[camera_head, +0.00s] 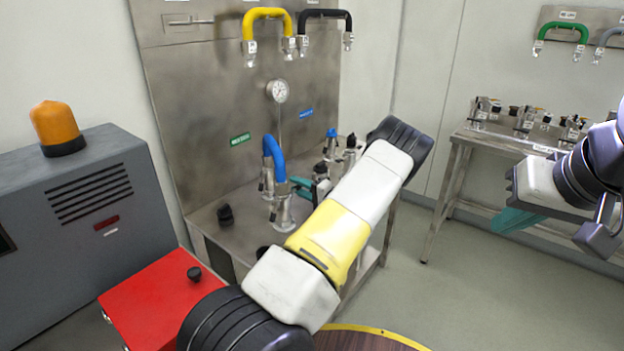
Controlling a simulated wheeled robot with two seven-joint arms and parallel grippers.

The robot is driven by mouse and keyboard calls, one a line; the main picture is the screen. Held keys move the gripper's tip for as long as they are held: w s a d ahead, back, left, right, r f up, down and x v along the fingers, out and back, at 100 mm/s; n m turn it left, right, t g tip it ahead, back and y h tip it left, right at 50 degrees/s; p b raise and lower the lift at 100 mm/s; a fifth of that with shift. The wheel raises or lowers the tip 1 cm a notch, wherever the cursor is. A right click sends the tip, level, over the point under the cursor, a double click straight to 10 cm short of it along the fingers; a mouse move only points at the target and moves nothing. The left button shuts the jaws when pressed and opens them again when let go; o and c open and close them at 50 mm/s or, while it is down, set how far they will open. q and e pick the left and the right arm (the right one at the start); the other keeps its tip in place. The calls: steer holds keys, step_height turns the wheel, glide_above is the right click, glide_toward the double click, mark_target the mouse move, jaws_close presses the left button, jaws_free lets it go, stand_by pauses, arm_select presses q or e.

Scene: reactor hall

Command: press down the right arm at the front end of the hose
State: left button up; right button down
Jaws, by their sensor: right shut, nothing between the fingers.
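The blue hose (275,157) arches between two metal couplings on the steel bench. Its front end sits on the nearer metal coupling (283,212). The small side arms of this coupling are too small to make out clearly. My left gripper (302,184) shows teal fingers just right of the hose's front end, partly hidden behind my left arm. I cannot tell whether it touches the coupling or how far its fingers are apart. My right gripper (513,221) is shut and empty at the right, over the floor and well away from the hose.
Other fittings (331,146) stand behind my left gripper, and a black cap (225,214) is left of the hose. Yellow (268,13) and black (326,14) hoses hang on the back panel. A red box (160,300) and grey cabinet (75,225) stand left.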

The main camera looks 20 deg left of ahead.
arm_select(q)
steer(key=shift+x, duration=0.95)
jaws_close()
